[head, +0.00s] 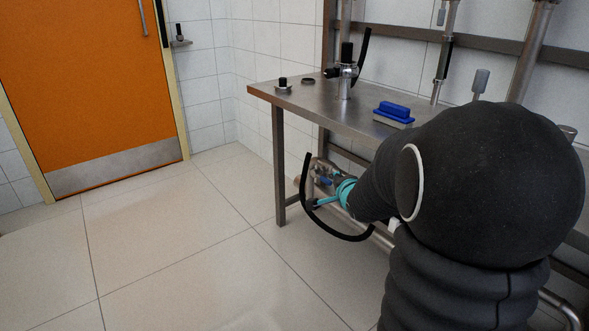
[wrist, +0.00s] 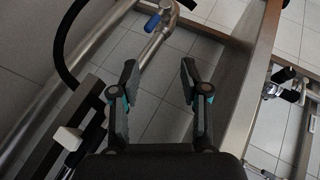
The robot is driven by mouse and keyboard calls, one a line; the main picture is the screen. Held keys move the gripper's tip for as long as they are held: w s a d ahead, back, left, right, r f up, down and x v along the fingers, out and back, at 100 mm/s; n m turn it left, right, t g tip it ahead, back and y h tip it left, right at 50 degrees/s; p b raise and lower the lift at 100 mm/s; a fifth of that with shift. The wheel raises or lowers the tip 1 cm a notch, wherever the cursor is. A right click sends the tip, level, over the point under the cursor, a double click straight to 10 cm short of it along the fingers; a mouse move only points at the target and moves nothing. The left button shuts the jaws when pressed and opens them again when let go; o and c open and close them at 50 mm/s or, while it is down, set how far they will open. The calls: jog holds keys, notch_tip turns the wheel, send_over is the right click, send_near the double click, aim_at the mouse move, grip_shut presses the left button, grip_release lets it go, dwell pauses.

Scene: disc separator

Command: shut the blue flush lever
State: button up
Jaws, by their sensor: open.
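The blue flush lever (wrist: 152,22) shows in the wrist view at the top, as a short blue handle on a metal pipe fitting (wrist: 168,14). In the head view a small blue part (head: 323,180) shows under the bench, close to my gripper and partly hidden by it. My gripper (wrist: 158,75) is open and empty, with its two dark fingers apart. The lever lies beyond the fingertips, slightly left of the gap between them, and apart from them. In the head view my arm hides much of the pipework around it.
A steel bench (head: 340,118) stands above my gripper, with a blue-topped brush (head: 394,112) on it. A black hose (wrist: 63,48) curves at the left of the wrist view. Metal rails run close on both sides. Open tiled floor (head: 180,240) lies left, before an orange door (head: 85,85).

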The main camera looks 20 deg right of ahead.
aim_at(328, 183)
jog(key=w+d+f+m+t+y, duration=0.3)
jog(key=w+d+f+m, duration=0.2)
jog(key=f+m, duration=0.25)
jog(key=shift+n, duration=0.25)
jog(key=x, duration=1.4)
jog(key=shift+s+d+f, duration=0.1)
jog(key=shift+d+f, duration=0.05)
jog(key=shift+f, duration=0.05)
grip_shut()
